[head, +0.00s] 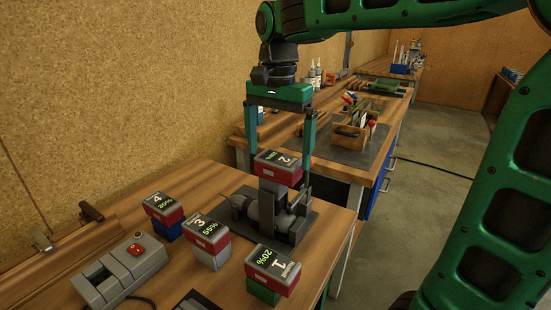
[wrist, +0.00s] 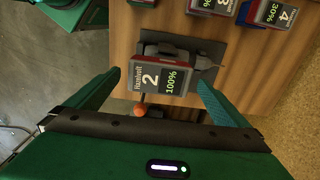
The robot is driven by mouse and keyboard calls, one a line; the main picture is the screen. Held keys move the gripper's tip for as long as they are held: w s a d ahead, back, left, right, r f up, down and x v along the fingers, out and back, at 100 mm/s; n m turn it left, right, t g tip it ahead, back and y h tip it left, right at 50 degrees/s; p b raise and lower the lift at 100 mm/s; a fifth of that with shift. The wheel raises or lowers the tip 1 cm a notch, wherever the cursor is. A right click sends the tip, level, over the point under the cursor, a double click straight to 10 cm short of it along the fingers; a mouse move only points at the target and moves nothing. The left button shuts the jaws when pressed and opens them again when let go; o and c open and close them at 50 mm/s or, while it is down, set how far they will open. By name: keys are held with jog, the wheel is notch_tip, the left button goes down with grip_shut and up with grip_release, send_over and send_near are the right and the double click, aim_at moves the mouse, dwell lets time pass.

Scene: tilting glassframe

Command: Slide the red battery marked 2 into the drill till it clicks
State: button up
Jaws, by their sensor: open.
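The red and grey battery marked 2 (head: 279,168) sits level on top of the grey drill's (head: 268,208) upright handle. The drill rests in a dark holder (head: 305,225) on the bench. I cannot tell whether the battery is fully seated. My gripper (head: 280,148) is above it, pointing down, with its green fingers spread wide to the left and right of the battery. In the wrist view the battery (wrist: 160,80) shows "2" and "100%" and lies between the open fingers (wrist: 160,92), with gaps on both sides. Most of the drill is hidden under it there.
Battery 1 (head: 272,268), battery 3 (head: 207,237) and battery 4 (head: 164,210) stand on coloured blocks nearby. A second bench (head: 335,155) with a tool box stands behind. The bench's right edge is close to the holder.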

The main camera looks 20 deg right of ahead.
notch_tip(320, 180, up, 8)
jog(key=shift+f, duration=0.1)
dwell(0.6)
